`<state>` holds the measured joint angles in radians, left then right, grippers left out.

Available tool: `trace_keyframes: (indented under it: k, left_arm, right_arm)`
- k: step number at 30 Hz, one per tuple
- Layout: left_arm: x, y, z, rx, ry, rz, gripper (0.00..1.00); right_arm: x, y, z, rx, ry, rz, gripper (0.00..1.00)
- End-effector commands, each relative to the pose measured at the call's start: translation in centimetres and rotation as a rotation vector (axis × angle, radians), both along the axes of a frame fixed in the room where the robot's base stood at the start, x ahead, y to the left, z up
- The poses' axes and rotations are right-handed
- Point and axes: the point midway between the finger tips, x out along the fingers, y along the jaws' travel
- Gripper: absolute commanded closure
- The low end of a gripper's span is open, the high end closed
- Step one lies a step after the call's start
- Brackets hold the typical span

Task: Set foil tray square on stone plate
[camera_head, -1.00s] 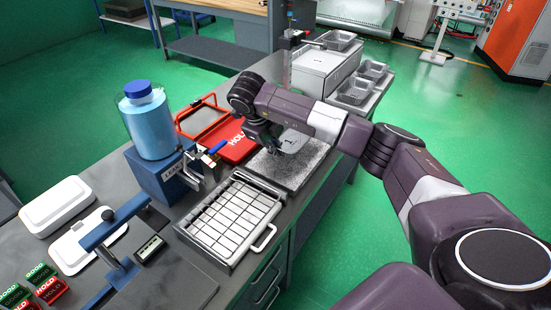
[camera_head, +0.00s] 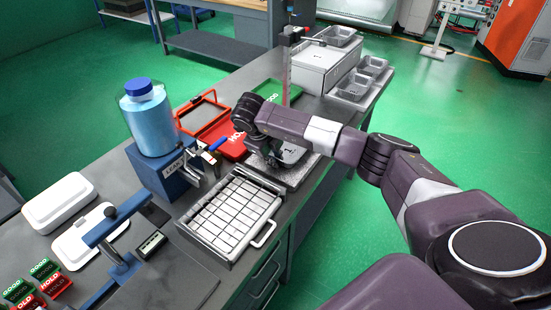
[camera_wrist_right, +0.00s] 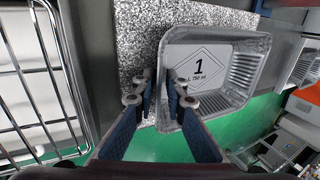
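The foil tray (camera_wrist_right: 236,68) is a silver, ribbed pan with a white label reading "1" in its base. In the right wrist view its left wall lies between the two fingers of my right gripper (camera_wrist_right: 160,88), which appear closed on that wall. In the head view the tray (camera_head: 291,153) is at my right gripper (camera_head: 270,154), over the speckled stone plate (camera_head: 296,177). The plate also shows in the right wrist view (camera_wrist_right: 130,45), with the tray past its edge. I cannot tell if the tray touches the plate. My left gripper is out of view.
A wire-grid rack (camera_head: 228,215) stands close in front of the plate. A red HOLD tray (camera_head: 232,147) and a green one (camera_head: 278,90) lie behind. A blue stand with a bottle (camera_head: 150,120) is at left. More foil trays (camera_head: 354,87) stand at back right.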

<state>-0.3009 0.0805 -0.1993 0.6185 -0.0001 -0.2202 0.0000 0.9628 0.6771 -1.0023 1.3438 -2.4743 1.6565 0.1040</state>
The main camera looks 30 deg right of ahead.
Motion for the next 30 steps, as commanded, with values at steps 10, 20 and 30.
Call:
trace_keyframes:
  k: [10,20,30]
  left_arm:
    - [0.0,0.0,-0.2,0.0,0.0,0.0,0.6]
    - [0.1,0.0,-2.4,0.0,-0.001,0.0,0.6]
    - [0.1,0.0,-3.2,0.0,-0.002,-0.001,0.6]
  right_arm:
    - [0.0,0.3,1.0,0.0,-0.003,0.001,0.88]
    - [-1.1,3.0,7.2,-0.001,-0.006,0.002,0.88]
    - [-1.8,4.5,11.0,-0.001,0.0,0.0,0.88]
